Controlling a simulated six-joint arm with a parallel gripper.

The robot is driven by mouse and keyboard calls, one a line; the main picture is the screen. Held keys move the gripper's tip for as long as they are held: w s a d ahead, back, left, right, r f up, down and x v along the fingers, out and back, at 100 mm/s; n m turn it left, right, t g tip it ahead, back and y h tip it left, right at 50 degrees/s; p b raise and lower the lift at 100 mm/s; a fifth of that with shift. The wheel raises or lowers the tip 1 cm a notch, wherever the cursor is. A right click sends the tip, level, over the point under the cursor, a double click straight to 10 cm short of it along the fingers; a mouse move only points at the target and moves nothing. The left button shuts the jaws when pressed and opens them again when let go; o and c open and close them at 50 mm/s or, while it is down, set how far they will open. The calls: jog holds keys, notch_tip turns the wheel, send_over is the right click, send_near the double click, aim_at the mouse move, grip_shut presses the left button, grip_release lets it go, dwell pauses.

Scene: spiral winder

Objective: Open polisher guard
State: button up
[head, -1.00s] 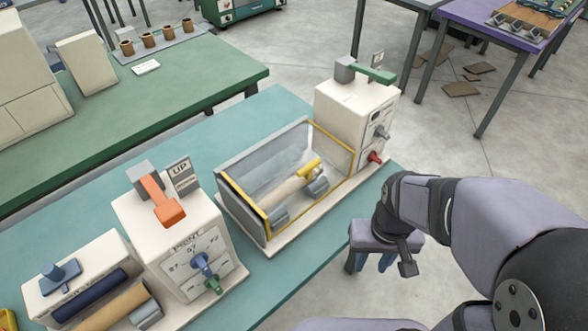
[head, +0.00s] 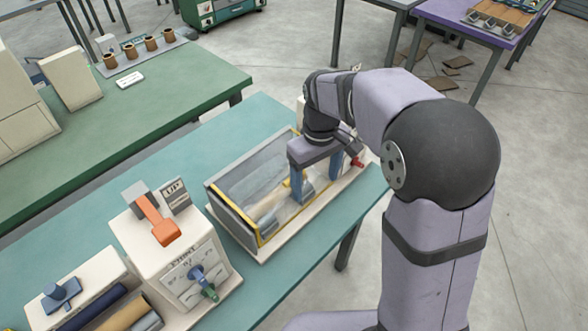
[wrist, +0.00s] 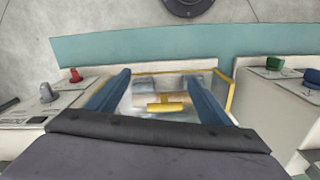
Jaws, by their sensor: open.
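The polisher guard (head: 262,175) is a clear panelled cover with yellow edging around pale rollers, and it looks closed. In the wrist view its yellow frame (wrist: 231,96) surrounds the rollers. My gripper (head: 316,190) points down over the right part of the guard. Its blue fingers are spread wide and empty. In the wrist view my gripper (wrist: 156,75) has one finger to each side of the bar, with clear gaps.
A white machine with a red knob (wrist: 75,75) and a grey lever (wrist: 46,92) stands close beside the guard. On the other side is a white control box with an orange lever (head: 158,221), a blue knob and a green knob (head: 209,292). The teal bench (head: 150,160) is clear behind the guard.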

jog(key=w+a+r, duration=0.1)
jog(key=w+a+r+n+p, duration=0.1)
jog(key=w+a, duration=0.1)
jog(key=w+a+r+n, duration=0.1)
jog(key=a, duration=0.1)
jog(key=shift+w, duration=0.15)
jog(key=shift+f+p, duration=1.3)
jog(key=shift+f, duration=2.45)
jog(key=c, duration=1.5)
jog(key=shift+w+a+r+p, duration=0.2)
jog(key=shift+r+p, duration=0.2)
jog(key=shift+r, duration=0.25)
jog(key=w+a+r+p, duration=1)
jog(key=r+p, duration=0.1)
jog(key=shift+w+a+r, duration=0.15)
jog(key=shift+w+a, duration=0.35)
jog(key=shift+a, duration=0.05)
